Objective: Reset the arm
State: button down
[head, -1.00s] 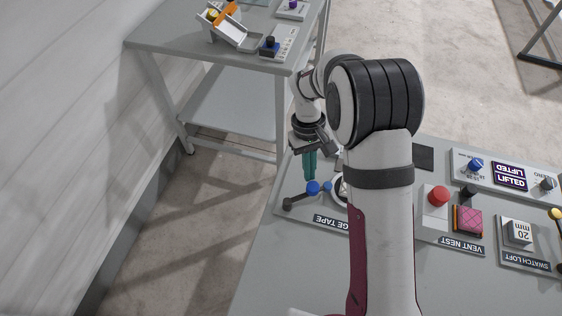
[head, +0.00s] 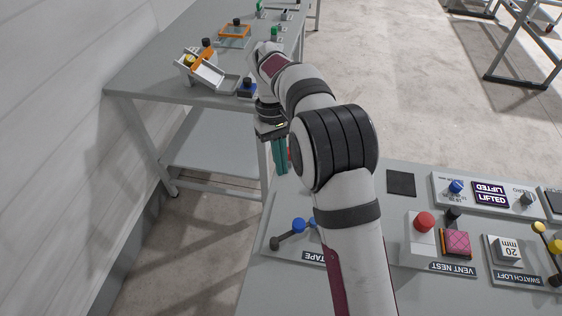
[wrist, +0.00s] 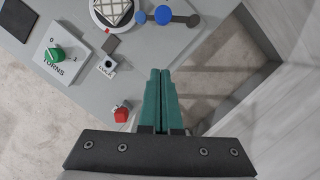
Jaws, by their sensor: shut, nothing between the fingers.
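My gripper (head: 281,172) hangs with its green fingers pointing down over the far left edge of the near table (head: 262,262). In the wrist view the two green fingers of my gripper (wrist: 160,74) are shut against each other with nothing between them. Beyond the tips are a blue-knobbed lever (wrist: 163,15) and a round white dial (wrist: 112,8), apart from the fingers. The lever also shows in the head view (head: 298,225). My arm hides part of the near table.
A green TURNS knob (wrist: 54,54), a small LOCK block (wrist: 107,66) and a red piece (wrist: 121,113) lie near my fingers. A second table (head: 135,82) holds an orange-white fixture (head: 207,72). A red button (head: 424,221) and pink swatch (head: 456,243) stand right of my arm.

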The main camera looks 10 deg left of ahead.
dwell(0.4)
jog(key=s+d+r+m+y, duration=0.2)
jog(key=s+d+r+m, duration=0.4)
jog(key=s+d+r, duration=0.5)
jog(key=s+d+f+m+t, duration=0.1)
jog(key=s+d+f+m, duration=0.1)
jog(key=s, duration=0.6)
jog(key=s+d+f+m+t+y, duration=0.1)
jog(key=s+d+f+m, duration=0.2)
jog(key=s, duration=0.6)
jog(key=shift+m, duration=1)
